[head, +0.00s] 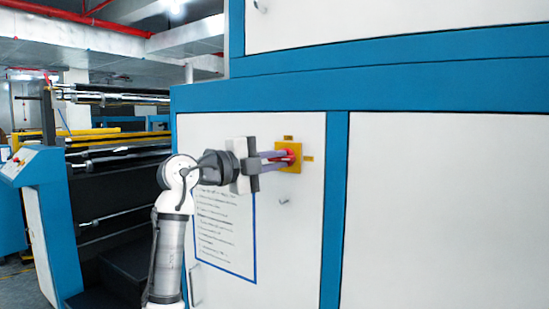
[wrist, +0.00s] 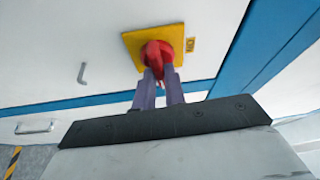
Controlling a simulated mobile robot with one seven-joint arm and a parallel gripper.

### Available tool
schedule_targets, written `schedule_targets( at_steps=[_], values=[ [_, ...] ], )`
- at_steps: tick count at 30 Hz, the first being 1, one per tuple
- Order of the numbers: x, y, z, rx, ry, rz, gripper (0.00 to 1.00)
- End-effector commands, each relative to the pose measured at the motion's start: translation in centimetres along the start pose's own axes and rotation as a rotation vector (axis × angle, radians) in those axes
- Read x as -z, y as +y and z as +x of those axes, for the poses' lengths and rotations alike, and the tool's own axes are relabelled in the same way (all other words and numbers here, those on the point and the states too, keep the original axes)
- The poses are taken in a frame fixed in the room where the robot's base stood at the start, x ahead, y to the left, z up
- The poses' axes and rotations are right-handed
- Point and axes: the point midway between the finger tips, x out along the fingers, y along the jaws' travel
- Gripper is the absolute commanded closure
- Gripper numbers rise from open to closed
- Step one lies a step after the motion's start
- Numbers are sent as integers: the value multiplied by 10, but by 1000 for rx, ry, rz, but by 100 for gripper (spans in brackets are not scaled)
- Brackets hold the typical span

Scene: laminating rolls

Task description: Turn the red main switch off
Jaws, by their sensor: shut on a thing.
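The red main switch (head: 291,152) sits on a square yellow plate (head: 289,170) on the white cabinet door. In the wrist view the red switch (wrist: 158,50) shows a raised handle on a round base, on the yellow plate (wrist: 131,42). My gripper (head: 284,160) reaches the switch from the left in the head view. In the wrist view its two purple fingers (wrist: 158,82) are shut on the switch handle. The fingertips hide part of the handle. Small yellow labels stand beside the plate, and their lettering is too small to read.
A printed sheet with a blue border (head: 226,230) is on the door behind my arm. A small hook-like handle (wrist: 82,73) and a door handle (wrist: 35,127) stick out from the cabinet. Blue frame strips (head: 335,200) edge the door. Roller machinery (head: 110,150) stands at the left.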

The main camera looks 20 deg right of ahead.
Motion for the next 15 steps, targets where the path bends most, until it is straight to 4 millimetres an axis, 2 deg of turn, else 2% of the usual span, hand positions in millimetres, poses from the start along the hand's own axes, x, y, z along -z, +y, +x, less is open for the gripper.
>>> schedule_targets(
  at_steps=[15],
  values=[
    [0, 0, 0, -40, -2, 94, 100]
  ],
)
